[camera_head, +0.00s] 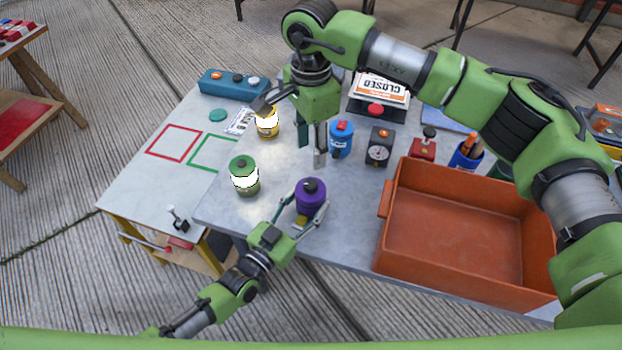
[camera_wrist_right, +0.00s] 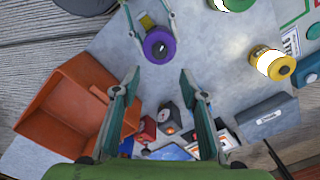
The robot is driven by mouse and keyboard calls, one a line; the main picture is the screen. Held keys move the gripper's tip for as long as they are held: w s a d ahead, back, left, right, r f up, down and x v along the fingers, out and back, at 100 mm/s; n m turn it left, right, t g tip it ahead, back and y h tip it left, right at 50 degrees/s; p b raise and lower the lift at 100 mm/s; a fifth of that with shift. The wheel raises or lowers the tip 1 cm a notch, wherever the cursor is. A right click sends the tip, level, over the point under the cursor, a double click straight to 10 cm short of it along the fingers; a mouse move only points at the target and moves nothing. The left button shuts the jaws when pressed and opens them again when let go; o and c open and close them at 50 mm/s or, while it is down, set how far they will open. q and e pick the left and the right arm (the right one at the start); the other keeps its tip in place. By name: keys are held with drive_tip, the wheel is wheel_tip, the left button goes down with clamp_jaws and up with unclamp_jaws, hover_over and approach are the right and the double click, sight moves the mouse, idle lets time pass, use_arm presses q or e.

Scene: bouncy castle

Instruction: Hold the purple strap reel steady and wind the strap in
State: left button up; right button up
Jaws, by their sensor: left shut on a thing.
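The purple strap reel (camera_head: 311,198) stands on the grey table near its front edge, with a dark knob on top. It also shows in the right wrist view (camera_wrist_right: 159,44). My left gripper (camera_head: 308,207) is shut on the reel, one finger on each side. A short yellow piece (camera_head: 300,222) shows at the reel's near side; I cannot tell if it is the strap's end. My right gripper (camera_head: 312,153) is above the table behind the reel, pointing down. In the right wrist view its fingers (camera_wrist_right: 160,85) are wide apart and empty, with the reel beyond them.
An orange bin (camera_head: 455,240) stands right of the reel. A green lantern (camera_head: 244,177) is to the left and a yellow lantern (camera_head: 267,124) behind. A blue can (camera_head: 341,140) and a black gauge box (camera_head: 379,148) stand close to my right gripper.

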sight(311, 183)
wheel_tip(311, 183, down, 11)
drive_tip(key=n, duration=0.4)
drive_tip(key=shift+f+n, duration=0.15)
drive_tip(key=shift+n, duration=0.15)
idle(0.3)
drive_tip(key=c, duration=1.1)
